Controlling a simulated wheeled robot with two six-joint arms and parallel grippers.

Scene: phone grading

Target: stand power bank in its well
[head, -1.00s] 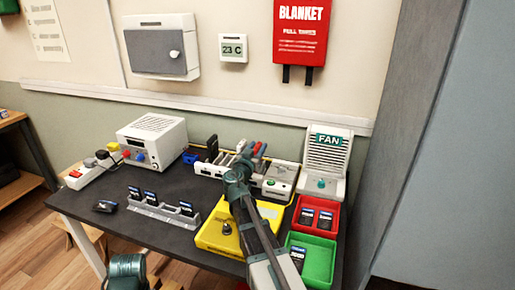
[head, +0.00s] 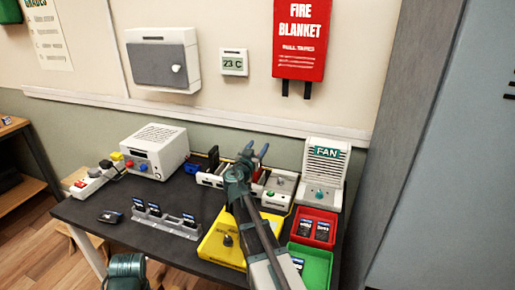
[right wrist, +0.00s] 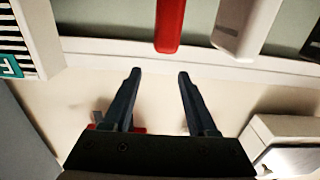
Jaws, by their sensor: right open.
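No object can be named for certain as the power bank. A black slab (head: 213,158) stands upright in the white organizer (head: 210,181) at the back of the table. In the right wrist view, the ends of a red piece (right wrist: 169,28) and a white piece (right wrist: 245,28) show beyond my fingers. Which well is meant cannot be told. My right gripper (head: 255,152) is above the organizer's right part, fingers apart and pointing at the wall. In the right wrist view the gripper (right wrist: 159,74) is open and empty. My arm hides part of the organizer.
A fan unit (head: 325,170) stands right of the organizer, with red (head: 326,243) and green (head: 322,262) bins in front. A yellow tray (head: 212,247) lies near the arm. A grey rack (head: 172,227) holds several dark devices. A white power supply (head: 157,150) stands at back left.

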